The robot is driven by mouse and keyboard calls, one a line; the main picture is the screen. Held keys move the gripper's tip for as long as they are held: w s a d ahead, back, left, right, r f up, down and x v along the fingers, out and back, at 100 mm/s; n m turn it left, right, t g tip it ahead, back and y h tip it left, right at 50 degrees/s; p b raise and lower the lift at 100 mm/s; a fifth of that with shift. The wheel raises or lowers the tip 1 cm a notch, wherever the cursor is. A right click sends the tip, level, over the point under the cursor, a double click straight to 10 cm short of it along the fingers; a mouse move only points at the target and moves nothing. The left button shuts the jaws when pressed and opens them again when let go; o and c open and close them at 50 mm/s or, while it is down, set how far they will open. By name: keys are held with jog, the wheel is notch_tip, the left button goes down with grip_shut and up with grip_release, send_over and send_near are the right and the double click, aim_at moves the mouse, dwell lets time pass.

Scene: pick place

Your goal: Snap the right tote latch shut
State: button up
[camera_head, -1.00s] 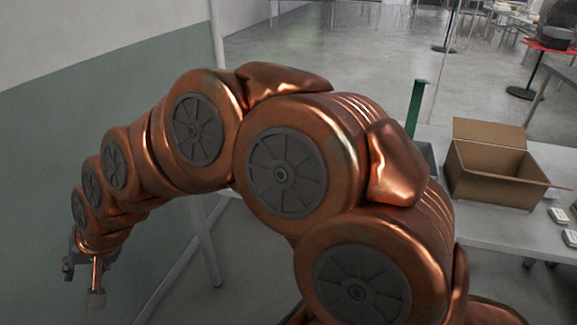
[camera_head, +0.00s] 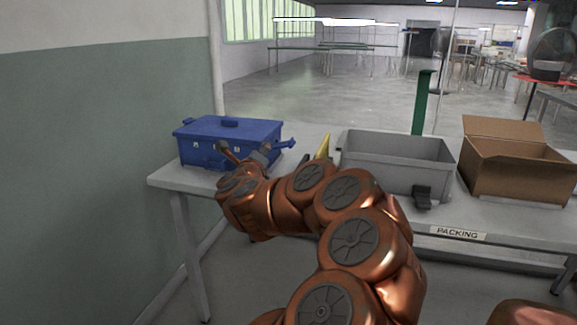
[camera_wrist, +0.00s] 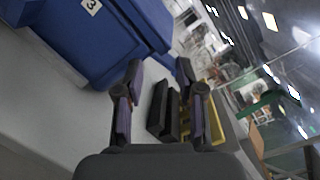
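A blue lidded tote (camera_head: 228,133) stands on the left of the table, its lid down, with a handle on top. A blue latch-like tab (camera_head: 286,145) sticks out at its right end and looks swung outward. My gripper (camera_head: 245,153) is in front of the tote's right part, partly hiding its front. In the wrist view, my gripper (camera_wrist: 160,76) has its fingers apart with nothing between them. The tote (camera_wrist: 95,42), marked with a 3, fills the upper left there. I cannot tell if a finger touches it.
A grey open bin (camera_head: 395,160) with a black part (camera_head: 422,197) on its front stands mid-table (camera_head: 335,131). An open cardboard box (camera_head: 515,178) is to its right. A yellow object (camera_head: 323,146) and a green post (camera_head: 422,103) stand nearby. A wall (camera_head: 105,150) borders the left.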

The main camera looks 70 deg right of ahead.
aim_at(284, 144)
jog(key=s+d+m+g, duration=0.1)
jog(key=s+f+g, duration=0.1)
jog(key=s, duration=0.1)
jog(key=s+d+f+m, duration=0.1)
jog(key=s, duration=0.1)
jog(key=shift+d+f+m+g+h+b, duration=0.2)
jog(key=shift+d+m+g+h+b, duration=0.1)
jog(key=shift+d+g+b, duration=0.1)
jog(key=shift+w+d+r+b, duration=0.1)
jog(key=shift+w+d+b, duration=0.15)
jog(key=shift+d, duration=1.65)
jog(key=shift+w+d+b, duration=0.1)
jog(key=shift+w+d, duration=0.1)
jog(key=shift+d, duration=1.65)
jog(key=shift+c, duration=0.3)
grip_shut()
